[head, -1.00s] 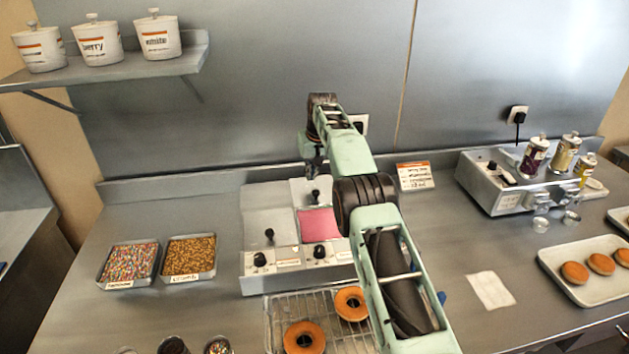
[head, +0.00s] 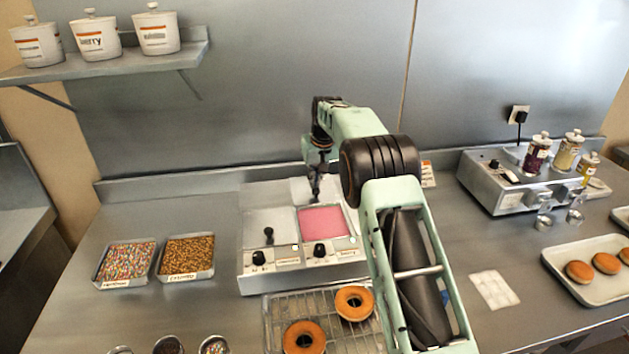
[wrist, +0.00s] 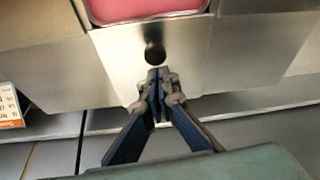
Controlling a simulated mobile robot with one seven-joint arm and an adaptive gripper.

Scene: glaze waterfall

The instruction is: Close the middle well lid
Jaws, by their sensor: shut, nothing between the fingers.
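The middle well shows pink glaze (head: 323,221) in the steel glaze unit, so it is uncovered. Its steel lid (head: 301,189) lies back toward the wall, behind the pink; it also shows in the wrist view (wrist: 185,60) with a dark round knob (wrist: 154,53). My gripper (head: 316,196) is over the lid at its knob. In the wrist view my gripper (wrist: 157,73) is shut and empty, its tips just on the wall side of the knob. Whether they touch it I cannot tell. The left well's lid (head: 268,222) covers its well.
My arm hides the unit's right part. A wire rack (head: 283,318) with two donuts stands in front. Sprinkle trays (head: 126,279) sit left, and a steel heater box (head: 493,187) with jars right. The sign card (head: 428,174) is partly hidden.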

